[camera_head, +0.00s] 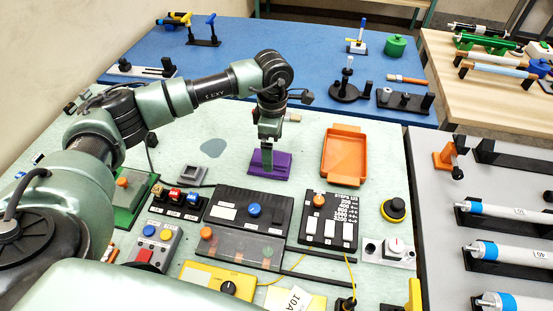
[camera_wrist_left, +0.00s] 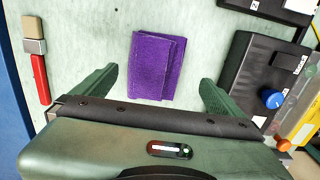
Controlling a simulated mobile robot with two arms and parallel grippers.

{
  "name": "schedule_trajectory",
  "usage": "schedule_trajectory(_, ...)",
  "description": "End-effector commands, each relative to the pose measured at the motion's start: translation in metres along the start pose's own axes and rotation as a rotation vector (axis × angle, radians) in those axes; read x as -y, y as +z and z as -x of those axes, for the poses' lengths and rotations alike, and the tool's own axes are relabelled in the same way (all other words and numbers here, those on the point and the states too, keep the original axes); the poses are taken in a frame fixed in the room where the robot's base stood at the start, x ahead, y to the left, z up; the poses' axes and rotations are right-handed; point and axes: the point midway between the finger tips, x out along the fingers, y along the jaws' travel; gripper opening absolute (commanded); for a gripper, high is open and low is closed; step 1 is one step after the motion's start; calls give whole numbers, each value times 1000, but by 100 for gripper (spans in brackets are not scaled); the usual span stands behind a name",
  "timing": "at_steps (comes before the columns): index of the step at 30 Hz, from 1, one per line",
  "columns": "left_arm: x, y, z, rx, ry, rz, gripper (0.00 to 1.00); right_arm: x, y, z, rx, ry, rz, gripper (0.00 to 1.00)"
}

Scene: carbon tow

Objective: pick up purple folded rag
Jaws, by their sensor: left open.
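The purple folded rag (camera_head: 270,165) lies flat on the pale green table in the head view, left of the orange tray. In the left wrist view, the rag (camera_wrist_left: 157,66) lies between the two green fingers (camera_wrist_left: 158,88), which are spread wide. The gripper is open and empty. I cannot tell the exact height of the fingertips above the rag. My right gripper does not show.
An orange tray (camera_head: 344,156) stands to the right. A red-handled brush (camera_wrist_left: 39,75) lies left of the gripper in the wrist view. Bare table shows left of the rag.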

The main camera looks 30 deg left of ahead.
Motion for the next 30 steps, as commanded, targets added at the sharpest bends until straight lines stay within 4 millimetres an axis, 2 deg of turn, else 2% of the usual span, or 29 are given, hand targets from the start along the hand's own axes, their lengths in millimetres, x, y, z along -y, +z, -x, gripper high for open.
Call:
schedule_trajectory(5,0,2,-19,0,-3,-2,100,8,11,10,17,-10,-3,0)
schedule_trajectory(9,-2,5,-40,1,-4,-2,100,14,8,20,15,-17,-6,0)
schedule_trajectory(12,-2,5,-54,2,-3,-3,100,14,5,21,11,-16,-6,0)
schedule_trajectory(16,-2,5,-62,3,0,-3,100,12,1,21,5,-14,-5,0)
schedule_trajectory(22,-3,5,-63,4,0,-4,100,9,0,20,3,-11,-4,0)
schedule_trajectory(29,-3,5,-62,4,0,-4,36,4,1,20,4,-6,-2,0)
schedule_trajectory(30,-3,5,-62,4,1,-4,36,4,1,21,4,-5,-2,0)
